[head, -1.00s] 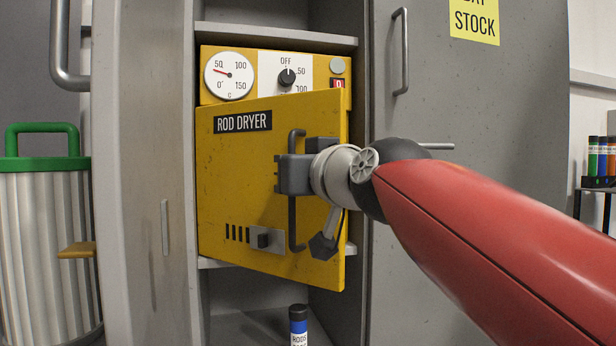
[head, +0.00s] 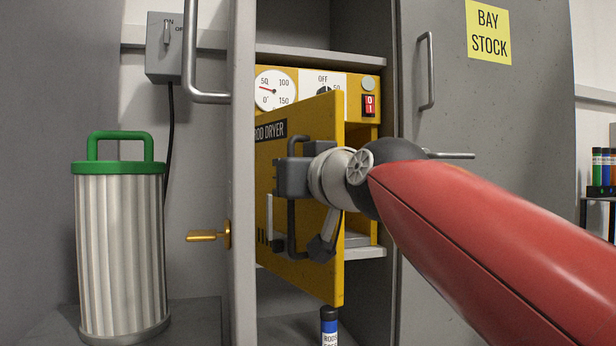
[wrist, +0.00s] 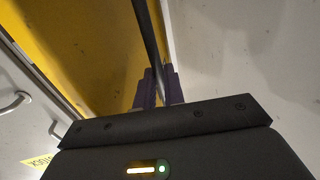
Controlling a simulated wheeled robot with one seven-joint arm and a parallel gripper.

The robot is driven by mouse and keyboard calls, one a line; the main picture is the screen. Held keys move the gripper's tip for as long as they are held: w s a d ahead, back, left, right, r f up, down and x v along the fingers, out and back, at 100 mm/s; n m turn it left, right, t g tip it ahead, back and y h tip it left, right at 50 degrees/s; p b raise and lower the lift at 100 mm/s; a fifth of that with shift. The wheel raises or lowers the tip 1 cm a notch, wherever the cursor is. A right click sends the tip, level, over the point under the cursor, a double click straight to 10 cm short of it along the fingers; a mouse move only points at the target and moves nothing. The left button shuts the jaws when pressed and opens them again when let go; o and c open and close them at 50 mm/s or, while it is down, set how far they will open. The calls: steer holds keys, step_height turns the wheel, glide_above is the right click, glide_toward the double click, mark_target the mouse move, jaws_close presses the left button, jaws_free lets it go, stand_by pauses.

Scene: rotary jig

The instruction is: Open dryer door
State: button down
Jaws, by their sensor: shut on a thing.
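The yellow rod dryer (head: 354,83) stands on a shelf inside a grey cabinet. Its yellow door (head: 325,150) is swung partly open, its free right edge towards me, and a strip of the dryer's inside shows to the right of it. My gripper (head: 284,176) is shut on the dark door handle (head: 291,215), on its upright bar. In the wrist view the handle (wrist: 147,30) runs down between the fingers (wrist: 158,88), with the yellow door panel (wrist: 85,45) behind it. A latch on the lower door is partly hidden.
An open grey cabinet door (head: 243,180) with a yellow key-like handle (head: 205,236) stands left of the dryer. The right cabinet door (head: 480,200) is beside my arm. A rod canister (head: 329,325) stands below the dryer door. A green-lidded filter (head: 120,240) is at left.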

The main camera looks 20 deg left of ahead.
steer(key=shift+r, duration=0.15)
steer(key=c, duration=1.5)
jaws_free()
steer(key=shift+w, duration=0.1)
steer(key=b+v, duration=0.1)
steer(key=v, duration=0.6)
steer(key=shift+s+d+b, duration=0.2)
steer(key=shift+s+b, duration=0.05)
steer(key=shift+b, duration=0.1)
